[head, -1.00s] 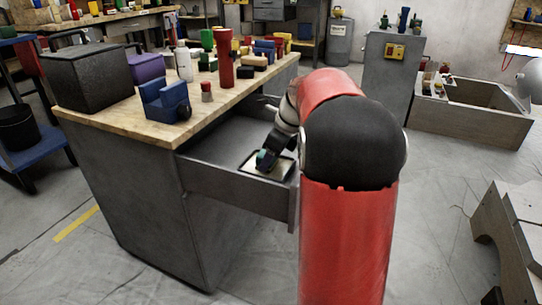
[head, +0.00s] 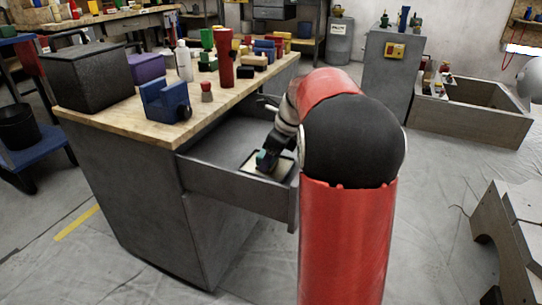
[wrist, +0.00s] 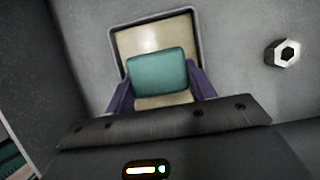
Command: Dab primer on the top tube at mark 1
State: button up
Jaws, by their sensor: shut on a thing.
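My gripper (wrist: 160,88) is shut on a teal block (wrist: 157,75), with a purple finger on each side of it. In the head view my gripper (head: 266,161) reaches down into the open drawer (head: 235,187) of the workbench. The block is over a shallow cream tray (wrist: 145,42) with a dark rim, which also shows in the head view (head: 284,167). I cannot tell whether the block touches the tray's surface. I cannot make out the top tube or its mark in these views.
A hex nut (wrist: 283,53) lies on the drawer floor right of the tray. The drawer walls are close around my gripper. The bench top (head: 133,121) holds a black box (head: 92,77), a blue vise-like piece (head: 165,101) and a red cylinder (head: 225,60). A grey slotted piece (head: 510,230) stands at right.

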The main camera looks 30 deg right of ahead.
jog(key=shift+r+p, duration=3.45)
jog(key=shift+p, duration=0.05)
